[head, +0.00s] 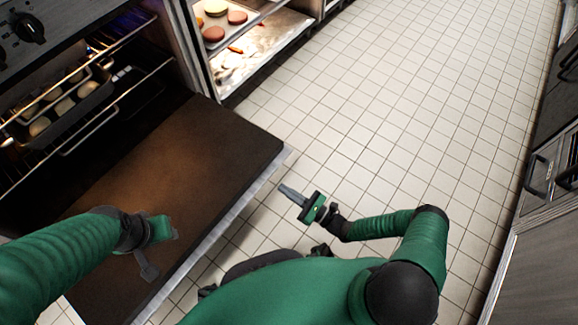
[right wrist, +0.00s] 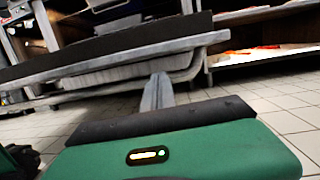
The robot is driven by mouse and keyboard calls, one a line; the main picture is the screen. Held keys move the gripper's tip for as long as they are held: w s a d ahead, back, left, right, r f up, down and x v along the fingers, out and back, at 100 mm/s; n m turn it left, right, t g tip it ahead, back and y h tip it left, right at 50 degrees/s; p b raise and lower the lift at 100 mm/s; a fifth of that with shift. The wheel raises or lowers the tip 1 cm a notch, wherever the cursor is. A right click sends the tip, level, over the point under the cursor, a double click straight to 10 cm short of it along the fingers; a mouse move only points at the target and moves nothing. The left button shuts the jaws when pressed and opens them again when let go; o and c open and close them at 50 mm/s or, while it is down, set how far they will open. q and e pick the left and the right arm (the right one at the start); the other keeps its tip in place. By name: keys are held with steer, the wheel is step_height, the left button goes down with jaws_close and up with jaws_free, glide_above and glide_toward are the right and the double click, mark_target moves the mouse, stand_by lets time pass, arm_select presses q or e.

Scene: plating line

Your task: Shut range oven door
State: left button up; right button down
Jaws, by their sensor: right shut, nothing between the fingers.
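The range oven door (head: 190,150) is wide open, lowered roughly flat, with its brown inner face up. Its light metal outer edge runs past my grippers. In the right wrist view the door (right wrist: 110,45) is a dark slab seen edge-on, above and beyond the fingers. My right gripper (head: 284,188) is shut and empty, just off the door's right outer corner; its closed fingers (right wrist: 158,92) point toward the door's edge. My left gripper (head: 150,264) is over the door's near part; its jaws are unclear and I cannot tell whether it touches.
Inside the lit oven (head: 100,75) are racks and a dark pan (head: 60,115) with several pale round items. A lit cabinet (head: 255,55) to its right holds trays of food. The tiled floor (head: 400,120) is clear; dark cabinets (head: 555,180) with handles stand far right.

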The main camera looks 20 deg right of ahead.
steer(key=w+a+r+m+b, duration=0.1)
steer(key=w+a+b, duration=0.3)
steer(key=w, duration=0.4)
steer(key=shift+w+a+r+t+h, duration=0.25)
steer(key=shift+a+r+t+h, duration=0.1)
steer(key=shift+r+t+h, duration=0.05)
